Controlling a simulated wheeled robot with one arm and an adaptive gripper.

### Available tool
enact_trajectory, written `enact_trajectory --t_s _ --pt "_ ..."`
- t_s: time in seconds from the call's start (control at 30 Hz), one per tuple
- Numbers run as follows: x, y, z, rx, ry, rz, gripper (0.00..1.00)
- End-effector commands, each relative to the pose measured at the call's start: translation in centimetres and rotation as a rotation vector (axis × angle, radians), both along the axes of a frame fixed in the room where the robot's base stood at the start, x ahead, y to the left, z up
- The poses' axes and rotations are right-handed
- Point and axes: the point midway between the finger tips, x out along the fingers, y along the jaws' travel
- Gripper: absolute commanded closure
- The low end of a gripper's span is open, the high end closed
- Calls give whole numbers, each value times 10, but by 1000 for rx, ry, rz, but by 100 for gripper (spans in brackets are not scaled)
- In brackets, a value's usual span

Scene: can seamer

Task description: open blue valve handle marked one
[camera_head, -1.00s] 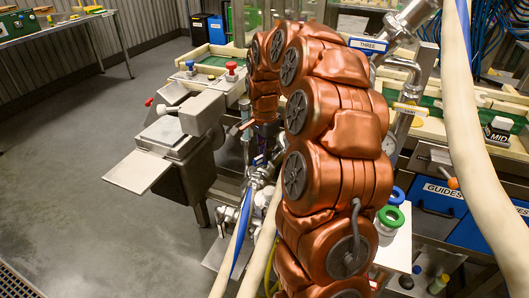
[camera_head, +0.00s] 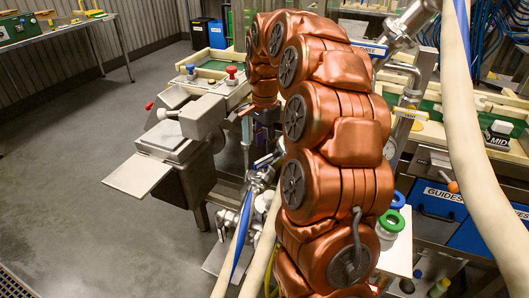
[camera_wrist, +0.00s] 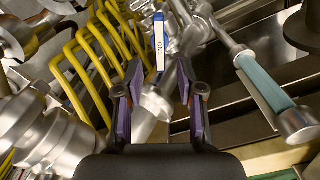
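A white label marked ONE with a blue end (camera_wrist: 159,40) stands upright just beyond my fingertips in the wrist view. A silver metal valve part (camera_wrist: 152,105) lies below it, partly between the fingers. My gripper (camera_wrist: 160,78) has its purple-padded fingers apart, with the label in line with the gap; I cannot tell whether either pad touches metal. A teal-blue handle (camera_wrist: 265,90) on a metal rod lies to the right, apart from the fingers. In the head view, my arm hides most of the gripper. A pale-blue bar (camera_head: 246,140) shows beside its end.
Yellow bent tubes (camera_wrist: 95,60) crowd the left of the wrist view, with silver fittings (camera_wrist: 40,125) beside them. In the head view, a grey metal machine (camera_head: 180,150) stands left of the arm, and pale hoses (camera_head: 470,130) hang at the right. Open floor lies far left.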

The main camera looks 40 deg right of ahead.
Motion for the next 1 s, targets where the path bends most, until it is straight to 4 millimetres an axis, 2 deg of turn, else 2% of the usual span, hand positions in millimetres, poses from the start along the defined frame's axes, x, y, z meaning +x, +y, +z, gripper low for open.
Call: enact_trajectory --t_s 0.03,0.2,0.4,0.6,1.0 --pt "2 0 10 -2 -7 0 62" --pt "1 0 37 -2 -6 1 62" --pt "1 0 57 -1 -2 1 62" --pt "0 1 67 0 -1 1 62" --pt "-1 3 68 1 0 12 62"
